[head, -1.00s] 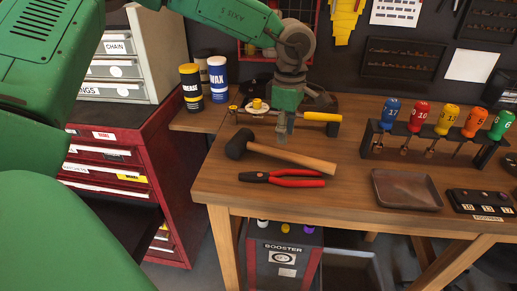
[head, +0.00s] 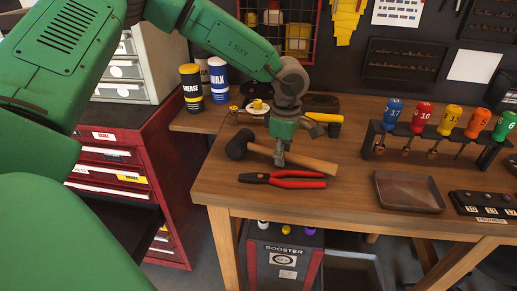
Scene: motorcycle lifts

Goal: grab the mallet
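The mallet (head: 308,162) lies on the wooden bench, its black head (head: 240,144) to the left and its light wooden handle running to the lower right. My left gripper (head: 280,157) points down at the handle, close to the head end, and its fingers overlap the handle in the picture. I cannot tell whether the fingers are apart or closed on it. The mallet appears to rest on the bench. My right gripper is out of view.
Red-handled pliers (head: 296,179) lie just in front of the mallet. Behind my gripper is a yellow-handled tool (head: 325,118), partly hidden. A screwdriver rack (head: 375,138) and a metal tray (head: 408,192) stand to the right. Cans (head: 218,82) stand at the back left.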

